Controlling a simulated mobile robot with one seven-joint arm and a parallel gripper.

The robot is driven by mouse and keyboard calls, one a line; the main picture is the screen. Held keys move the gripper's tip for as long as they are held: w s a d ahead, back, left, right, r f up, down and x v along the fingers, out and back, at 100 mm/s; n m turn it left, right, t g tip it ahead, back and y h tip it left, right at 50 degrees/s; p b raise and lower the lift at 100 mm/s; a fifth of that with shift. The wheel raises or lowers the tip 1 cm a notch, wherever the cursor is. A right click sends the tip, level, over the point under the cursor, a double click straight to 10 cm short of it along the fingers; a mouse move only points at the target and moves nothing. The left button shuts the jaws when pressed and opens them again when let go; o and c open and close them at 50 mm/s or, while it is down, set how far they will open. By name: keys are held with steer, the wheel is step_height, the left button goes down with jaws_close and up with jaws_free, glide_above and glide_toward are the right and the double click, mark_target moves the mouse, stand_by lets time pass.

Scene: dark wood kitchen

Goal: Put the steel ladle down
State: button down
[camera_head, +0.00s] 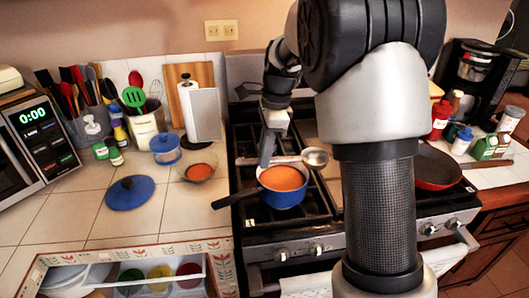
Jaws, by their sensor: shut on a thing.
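My gripper (267,160) is shut on the steel ladle's handle, above the stove and just behind the blue pot. The steel ladle (316,158) lies roughly level across the picture, its round bowl to the right and its handle reaching left past my fingers. I cannot tell whether the ladle touches the pot's rim or the stove. The blue pot (284,198) holds orange soup and stands on a front left burner, its dark handle pointing left.
A blue-lidded container (165,149) stands behind. A red pan (438,166) sits on the stove's right. An open drawer (125,254) is in front.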

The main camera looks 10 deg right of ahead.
steer(key=shift+f, duration=0.3)
steer(key=c, duration=1.7)
jaws_free()
steer(key=shift+o, duration=0.2)
steer(key=shift+r, duration=0.1)
